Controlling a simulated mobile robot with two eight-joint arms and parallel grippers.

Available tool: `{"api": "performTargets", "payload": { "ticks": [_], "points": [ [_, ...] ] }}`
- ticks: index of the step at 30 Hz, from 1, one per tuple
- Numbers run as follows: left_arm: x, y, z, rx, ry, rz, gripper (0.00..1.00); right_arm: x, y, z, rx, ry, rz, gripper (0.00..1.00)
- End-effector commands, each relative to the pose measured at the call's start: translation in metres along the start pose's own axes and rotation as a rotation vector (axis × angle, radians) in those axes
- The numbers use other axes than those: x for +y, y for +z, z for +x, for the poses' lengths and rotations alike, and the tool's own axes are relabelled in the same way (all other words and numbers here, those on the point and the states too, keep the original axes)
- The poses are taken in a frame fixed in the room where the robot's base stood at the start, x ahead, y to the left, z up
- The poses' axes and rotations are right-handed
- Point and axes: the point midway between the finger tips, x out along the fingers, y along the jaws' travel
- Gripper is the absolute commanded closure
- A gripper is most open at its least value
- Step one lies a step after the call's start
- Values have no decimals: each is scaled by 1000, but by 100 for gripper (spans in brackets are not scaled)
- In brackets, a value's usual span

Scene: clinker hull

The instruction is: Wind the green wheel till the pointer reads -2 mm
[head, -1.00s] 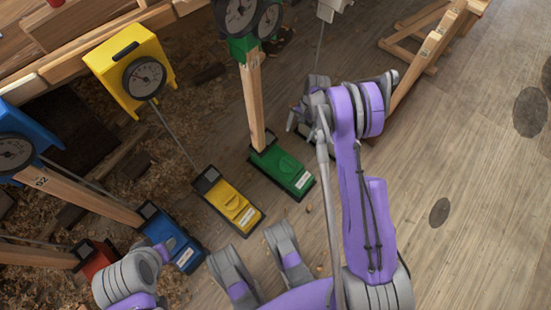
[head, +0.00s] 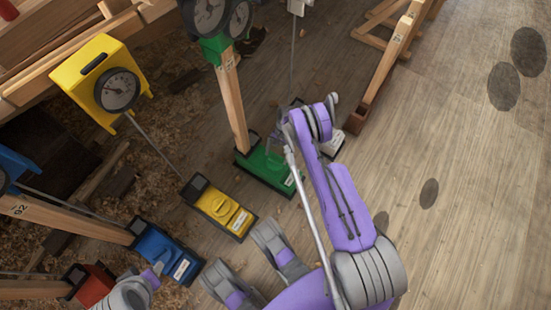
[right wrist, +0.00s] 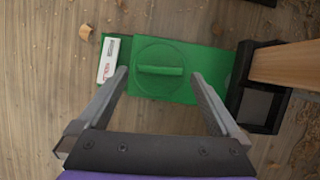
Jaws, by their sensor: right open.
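The green wheel (right wrist: 160,70) is a flat disc with a raised bar across it, on top of a green base block. In the head view the green block (head: 284,181) stands on the floor under a wooden post, partly hidden by my right arm. My right gripper (right wrist: 160,78) is open, its fingers on either side of the wheel's bar, apart from it. Whether the fingers are down at wheel height I cannot tell. A green-mounted dial (head: 206,14) sits atop the post; its pointer is too small to read. My left gripper is not in view.
Yellow (head: 218,207), blue (head: 165,252) and red (head: 88,284) blocks stand in a row to the left. A yellow dial housing (head: 88,72) is at upper left. A wooden trestle (head: 385,65) is behind right.

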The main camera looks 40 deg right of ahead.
Motion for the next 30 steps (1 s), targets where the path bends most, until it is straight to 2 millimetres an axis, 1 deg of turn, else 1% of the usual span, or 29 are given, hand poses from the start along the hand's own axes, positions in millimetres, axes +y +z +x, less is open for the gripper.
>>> {"api": "performTargets", "payload": {
  "ticks": [1, 6, 15, 17, 18, 20, 21, 23, 24, 28, 30],
  "points": [
    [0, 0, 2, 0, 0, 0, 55, 0, 0, 8, 0, 0, -1, 0],
    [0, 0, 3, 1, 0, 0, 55, 0, 0, 21, 0, 0, -1, 0],
    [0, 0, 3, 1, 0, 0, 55, 0, 0, 22, 0, 0, 0, 0],
    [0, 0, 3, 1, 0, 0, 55, 0, 0, 22, 0, 0, 0, 9],
    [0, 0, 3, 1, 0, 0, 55, 0, 0, 22, 0, 0, 0, 16],
    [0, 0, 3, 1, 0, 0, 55, 0, 0, 22, 0, 0, 0, 27],
    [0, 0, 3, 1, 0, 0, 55, 0, 0, 22, 0, 0, 0, 34],
    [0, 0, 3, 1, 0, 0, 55, 0, 0, 22, 0, 0, 0, 45],
    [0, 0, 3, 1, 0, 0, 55, 0, 0, 22, 0, 0, 0, 52],
    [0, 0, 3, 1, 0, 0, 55, 0, 0, 22, 0, 0, 0, 76],
    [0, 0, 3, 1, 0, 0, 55, 0, 0, 22, 0, 2, -5, 76]
  ]
}}
